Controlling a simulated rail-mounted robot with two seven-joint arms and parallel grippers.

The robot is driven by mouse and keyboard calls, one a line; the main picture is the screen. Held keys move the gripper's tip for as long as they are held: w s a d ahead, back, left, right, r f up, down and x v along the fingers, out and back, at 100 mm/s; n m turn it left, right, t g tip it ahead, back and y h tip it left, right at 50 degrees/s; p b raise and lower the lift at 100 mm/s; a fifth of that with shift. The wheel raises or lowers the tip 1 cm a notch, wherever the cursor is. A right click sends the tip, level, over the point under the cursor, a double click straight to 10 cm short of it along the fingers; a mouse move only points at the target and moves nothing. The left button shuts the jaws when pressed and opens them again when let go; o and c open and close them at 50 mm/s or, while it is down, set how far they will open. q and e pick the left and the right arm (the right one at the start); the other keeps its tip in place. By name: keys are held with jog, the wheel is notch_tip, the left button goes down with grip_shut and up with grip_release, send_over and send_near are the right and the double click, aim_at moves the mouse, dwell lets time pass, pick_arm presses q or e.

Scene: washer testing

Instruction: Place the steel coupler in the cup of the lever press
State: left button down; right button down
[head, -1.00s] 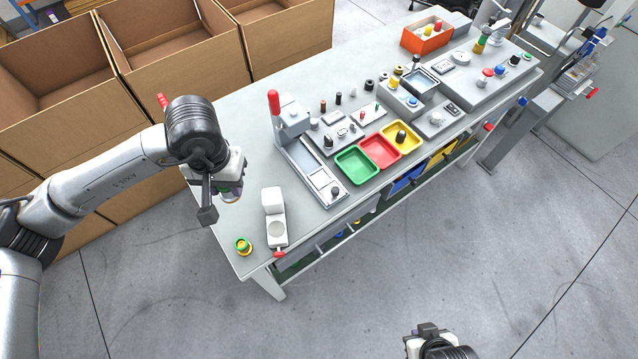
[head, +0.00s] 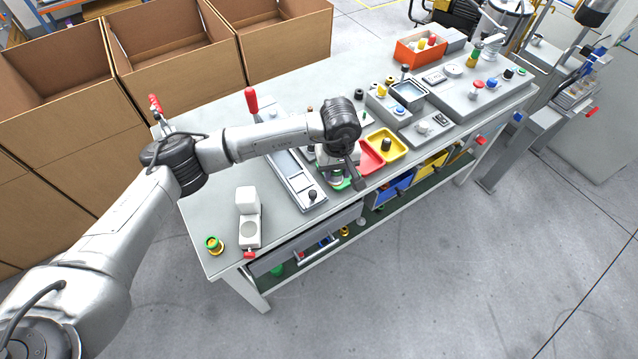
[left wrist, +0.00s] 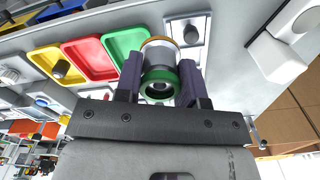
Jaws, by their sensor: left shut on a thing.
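My left gripper (head: 345,178) is shut on the steel coupler (left wrist: 160,60), a short steel-grey cylinder with a green ring at its near end and an orange ring at its far end. The left wrist view shows it between the two dark fingers. In the head view my gripper is over the green tray area and mostly hides the coupler. A grey device with a long base and a raised red lever (head: 251,100) looks like the lever press; my arm crosses in front of it and I cannot make out its cup. My right gripper is out of view.
A white device (head: 248,215) with a round recess stands near the bench's left end, beside a green-yellow part (head: 214,245). Cardboard boxes (head: 170,55) stand behind the bench. Its front left is mostly clear.

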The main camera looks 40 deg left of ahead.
pick_arm(q)
jog(key=shift+a+f+n, duration=0.1)
jog(key=shift+a+n, duration=0.3)
jog(key=shift+n, duration=0.1)
jog(key=b, duration=0.1)
send_over(300, 182)
notch_tip(300, 182, down, 7)
jog(key=shift+r, duration=0.1)
notch_tip(300, 182, down, 3)
jog(key=shift+f+b, duration=0.15)
jog(key=shift+b, duration=0.15)
jog(key=shift+f, duration=0.35)
jog(key=shift+w, duration=0.1)
jog(key=shift+f, duration=0.2)
jog(key=c, duration=0.7)
grip_release()
jog(key=shift+r, duration=0.1)
